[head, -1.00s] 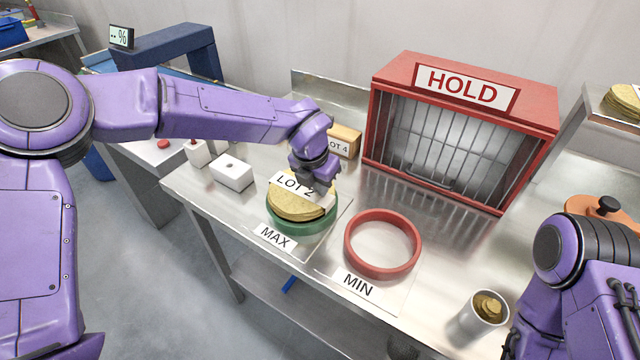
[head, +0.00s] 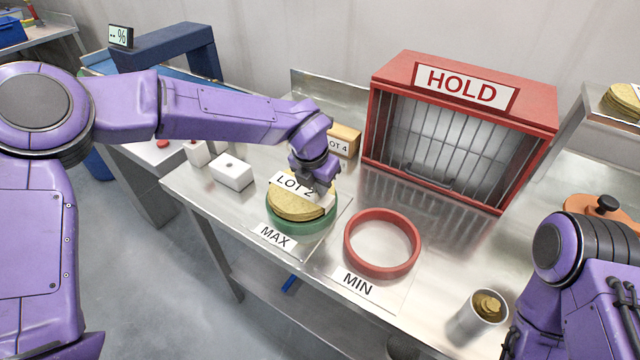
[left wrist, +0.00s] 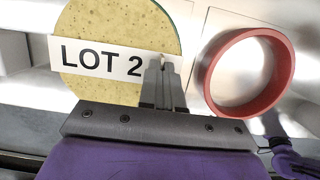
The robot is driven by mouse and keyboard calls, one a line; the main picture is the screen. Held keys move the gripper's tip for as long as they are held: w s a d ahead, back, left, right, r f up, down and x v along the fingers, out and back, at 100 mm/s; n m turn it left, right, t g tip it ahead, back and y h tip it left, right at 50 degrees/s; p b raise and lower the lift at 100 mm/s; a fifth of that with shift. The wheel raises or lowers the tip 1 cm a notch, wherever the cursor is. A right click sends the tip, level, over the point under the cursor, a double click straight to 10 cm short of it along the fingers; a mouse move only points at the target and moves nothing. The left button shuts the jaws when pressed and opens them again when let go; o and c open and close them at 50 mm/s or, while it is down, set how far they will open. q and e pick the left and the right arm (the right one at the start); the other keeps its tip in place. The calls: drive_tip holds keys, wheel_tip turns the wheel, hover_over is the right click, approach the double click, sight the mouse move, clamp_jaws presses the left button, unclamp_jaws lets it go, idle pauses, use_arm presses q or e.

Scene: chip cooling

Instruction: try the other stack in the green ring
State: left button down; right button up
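The LOT 2 stack (head: 297,208), round yellow chips with a white label, sits in the green ring (head: 305,228) by the MAX card (head: 274,236). My left gripper (head: 318,178) is at the stack's far right edge. In the left wrist view its fingers (left wrist: 163,72) are close together at the right end of the LOT 2 label (left wrist: 96,57), with a thin pale piece between them. The stack (left wrist: 120,20) fills the upper left there; the green ring is mostly hidden. Another stack (head: 622,101), partly cut off, lies on the right shelf. My right gripper is out of view.
The empty red ring (head: 382,268) lies right of the green one, by the MIN card (head: 357,283). A LOT 4 box (head: 345,140), a white box (head: 232,172), the red HOLD cage (head: 460,130) and a metal cup (head: 478,318) stand on the steel table.

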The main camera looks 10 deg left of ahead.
use_arm(q)
drive_tip(key=shift+f, duration=0.25)
drive_tip(key=c, duration=1.2)
unclamp_jaws()
drive_tip(key=shift+c, duration=0.2)
drive_tip(key=d+b+v, duration=0.1)
drive_tip(key=b+v, duration=0.1)
drive_tip(key=v, duration=0.8)
drive_tip(key=shift+a+r, duration=0.2)
drive_tip(key=shift+a, duration=0.25)
